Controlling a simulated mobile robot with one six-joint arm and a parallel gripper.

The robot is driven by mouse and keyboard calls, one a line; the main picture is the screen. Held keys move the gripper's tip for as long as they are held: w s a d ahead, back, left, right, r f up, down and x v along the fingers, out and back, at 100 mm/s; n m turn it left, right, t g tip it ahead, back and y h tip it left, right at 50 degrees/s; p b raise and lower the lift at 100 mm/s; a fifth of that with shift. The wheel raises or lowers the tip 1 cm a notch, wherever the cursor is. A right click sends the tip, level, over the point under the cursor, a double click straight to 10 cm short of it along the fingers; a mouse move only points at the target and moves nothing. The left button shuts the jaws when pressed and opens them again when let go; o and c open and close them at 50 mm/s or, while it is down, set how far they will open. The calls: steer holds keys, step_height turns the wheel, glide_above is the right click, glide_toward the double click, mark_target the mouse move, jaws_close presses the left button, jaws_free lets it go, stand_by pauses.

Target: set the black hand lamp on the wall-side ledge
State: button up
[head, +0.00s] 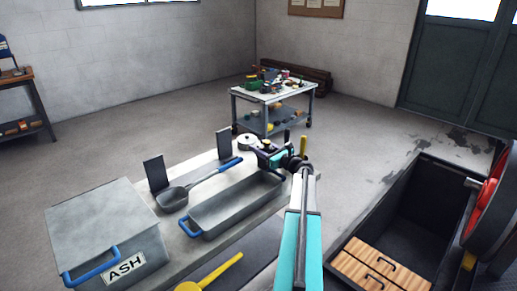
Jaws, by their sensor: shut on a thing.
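My gripper (264,153) is at the far end of the grey bench top, to the right of a white round lidded thing. It is shut on a small dark thing, which looks like the black hand lamp; my wrist and fingers hide most of it, so its shape is unclear. A dark upright piece and a yellow upright piece show just behind my wrist. I cannot tell which surface is the wall-side ledge.
A cluttered cart (245,95) stands beyond. The floor left is clear.

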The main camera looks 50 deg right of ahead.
mark_target(271, 152)
steer(key=shift+f, duration=0.15)
steer(key=o, duration=1.5)
steer(key=shift+c, duration=0.2)
steer(key=shift+r, duration=0.2)
steer(key=s, duration=0.4)
steer(key=s+b, duration=0.1)
steer(key=s, duration=0.7)
steer(key=shift+a, duration=0.4)
